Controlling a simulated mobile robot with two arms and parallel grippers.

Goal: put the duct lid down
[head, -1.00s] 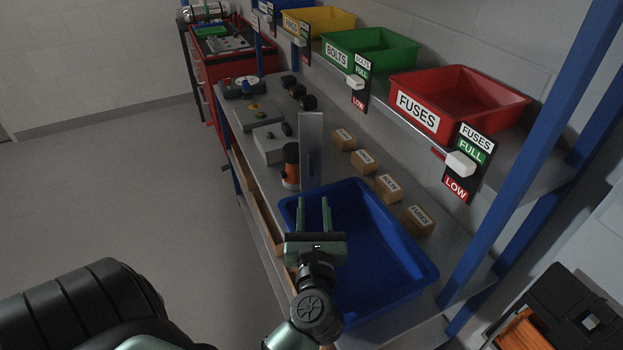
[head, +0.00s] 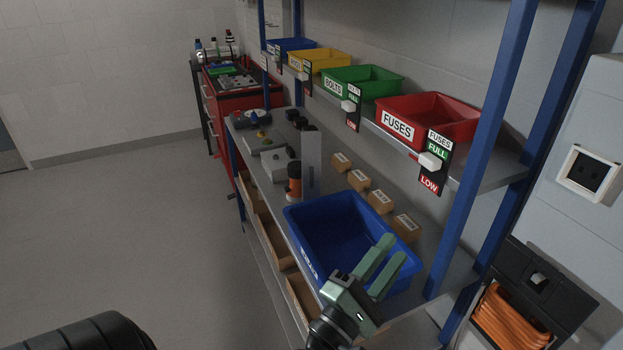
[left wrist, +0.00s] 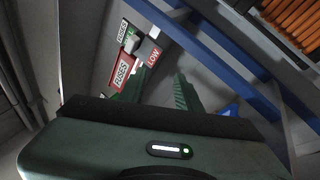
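A flat grey panel (head: 311,163) stands on the bench behind the blue tray, beside an orange-and-black cylinder (head: 294,182). It may be the duct lid, but I cannot tell for sure. My left gripper (head: 388,264) is over the right front part of the blue tray (head: 300,232), apart from the panel. Its two green fingers are parted with nothing between them. The left wrist view also shows the left gripper (left wrist: 157,92) open and empty, facing the shelf labels. No lid shows in that view. My right gripper is not in view.
Several small cardboard boxes (head: 380,202) line the bench's back. The red fuses bin (head: 440,112) and other bins sit on the shelf above. A blue post (head: 480,150) stands right of my gripper. An orange-filled black case (head: 540,283) is at the lower right. The left floor is clear.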

